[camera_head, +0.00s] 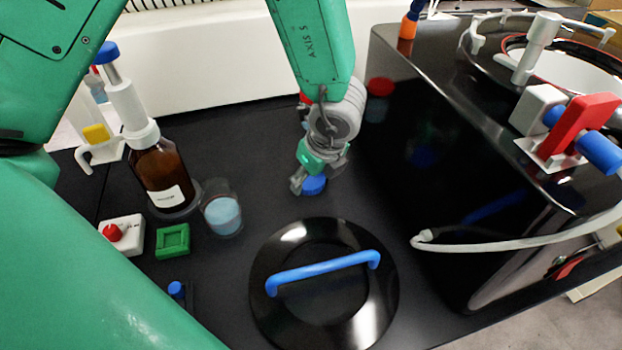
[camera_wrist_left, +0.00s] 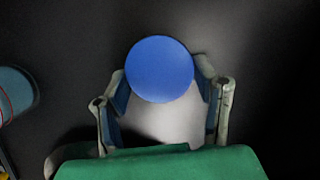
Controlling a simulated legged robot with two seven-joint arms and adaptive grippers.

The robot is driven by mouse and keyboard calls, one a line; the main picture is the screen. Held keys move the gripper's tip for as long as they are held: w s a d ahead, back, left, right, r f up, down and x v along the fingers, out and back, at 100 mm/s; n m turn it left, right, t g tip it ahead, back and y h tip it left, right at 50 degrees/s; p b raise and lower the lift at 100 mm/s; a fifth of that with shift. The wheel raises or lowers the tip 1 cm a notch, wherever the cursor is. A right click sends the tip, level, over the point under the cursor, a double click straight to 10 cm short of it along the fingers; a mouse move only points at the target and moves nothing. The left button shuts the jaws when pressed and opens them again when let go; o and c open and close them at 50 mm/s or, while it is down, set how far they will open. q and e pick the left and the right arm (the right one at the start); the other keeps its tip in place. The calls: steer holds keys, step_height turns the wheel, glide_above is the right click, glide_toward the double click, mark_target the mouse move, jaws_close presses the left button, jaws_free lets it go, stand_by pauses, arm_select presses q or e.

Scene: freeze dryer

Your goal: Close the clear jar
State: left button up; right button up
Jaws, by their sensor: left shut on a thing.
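The clear jar (camera_head: 222,213) stands on the black bench, left of the middle in the head view, with light blue contents and no lid on its top. My left gripper (camera_head: 312,180) is to its right and a little farther back, pointing down. It is shut on a round blue lid (camera_head: 314,186). In the left wrist view, the blue lid (camera_wrist_left: 160,69) sits between the two fingers (camera_wrist_left: 163,100). I cannot tell whether the lid touches the bench. My right gripper is not in view.
A brown pump bottle (camera_head: 163,175) stands behind the jar. A green square holder (camera_head: 172,241) and a red-button box (camera_head: 122,237) are to its left. A black lid with a blue handle (camera_head: 323,272) lies in front. The black freeze dryer (camera_head: 480,170) fills the right.

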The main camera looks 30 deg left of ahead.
arm_select(q)
steer(key=shift+a, duration=0.1)
steer(key=shift+r, duration=0.5)
step_height(320, 180, up, 27)
steer(key=p, duration=0.5)
